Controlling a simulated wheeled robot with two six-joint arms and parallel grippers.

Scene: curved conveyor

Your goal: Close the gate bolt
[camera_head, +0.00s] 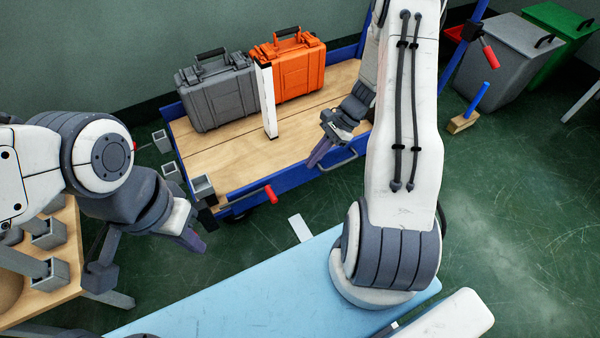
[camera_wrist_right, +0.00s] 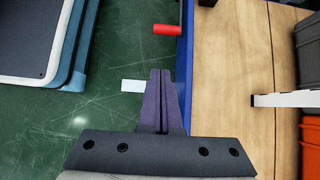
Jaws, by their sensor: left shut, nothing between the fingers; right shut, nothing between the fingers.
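A red-handled part (camera_head: 271,194), perhaps the gate bolt, sticks out from the front edge of the blue cart (camera_head: 290,176). It also shows in the right wrist view as a red grip (camera_wrist_right: 167,29) beside the blue rail (camera_wrist_right: 185,60). I cannot tell its bolt state. My right gripper (camera_head: 317,156) is shut and empty above the cart's front edge, right of the red grip. In the right wrist view its fingers (camera_wrist_right: 160,75) are together, apart from the red grip. My left gripper (camera_head: 196,243) is shut and empty, left of the red grip and pointing down.
A grey case (camera_head: 215,95) and an orange case (camera_head: 302,75) stand on the cart's wooden deck, with a white post (camera_head: 266,100) between them. A light blue surface (camera_head: 250,295) lies in front. Another red grip (camera_head: 489,57) hangs on a blue post at right.

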